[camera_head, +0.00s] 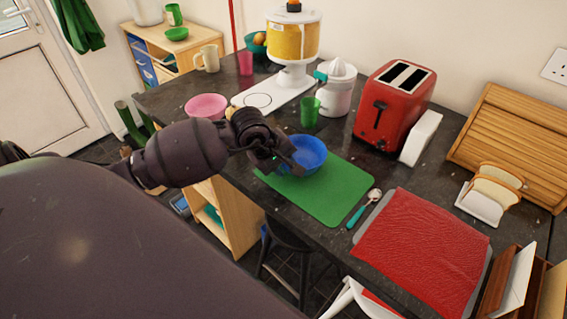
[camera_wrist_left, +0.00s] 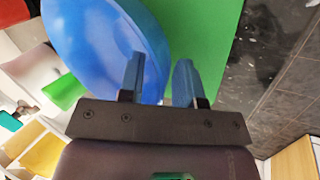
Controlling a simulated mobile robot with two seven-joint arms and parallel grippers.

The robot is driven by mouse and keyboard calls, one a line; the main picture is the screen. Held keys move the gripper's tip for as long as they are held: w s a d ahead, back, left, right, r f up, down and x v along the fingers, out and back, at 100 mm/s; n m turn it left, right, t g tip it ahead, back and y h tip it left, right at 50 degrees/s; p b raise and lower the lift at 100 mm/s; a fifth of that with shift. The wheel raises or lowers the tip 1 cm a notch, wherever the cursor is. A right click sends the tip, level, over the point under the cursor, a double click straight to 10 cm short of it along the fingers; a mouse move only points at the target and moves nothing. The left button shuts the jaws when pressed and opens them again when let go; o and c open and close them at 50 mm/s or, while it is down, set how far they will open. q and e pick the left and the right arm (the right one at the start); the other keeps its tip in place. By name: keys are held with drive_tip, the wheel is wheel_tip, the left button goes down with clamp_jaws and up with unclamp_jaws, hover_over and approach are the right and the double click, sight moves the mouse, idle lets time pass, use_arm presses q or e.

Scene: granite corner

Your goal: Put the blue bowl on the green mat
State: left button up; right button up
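The blue bowl (camera_head: 311,152) is upright at the far left end of the green mat (camera_head: 335,200) and appears to rest on it. My left gripper (camera_head: 293,165) is at the bowl's near left rim. In the left wrist view, the fingers of my left gripper (camera_wrist_left: 160,78) stand apart, one over the inside of the blue bowl (camera_wrist_left: 90,50) and one outside it, over the green mat (camera_wrist_left: 205,35). The rim passes between them, with a visible gap. My arm hides part of the bowl's near side in the head view. My right gripper is not in view.
A green cup (camera_head: 310,112) and a white juicer (camera_head: 337,90) stand behind the bowl. A pink bowl (camera_head: 206,106) is to the left. A spoon (camera_head: 365,207) lies beside the mat, near a red cloth (camera_head: 425,250). A red toaster (camera_head: 393,105) stands behind.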

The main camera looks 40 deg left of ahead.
use_arm(q)
drive_tip(key=shift+o, duration=0.6)
drive_tip(key=shift+r, duration=0.2)
drive_tip(key=v, duration=1.2)
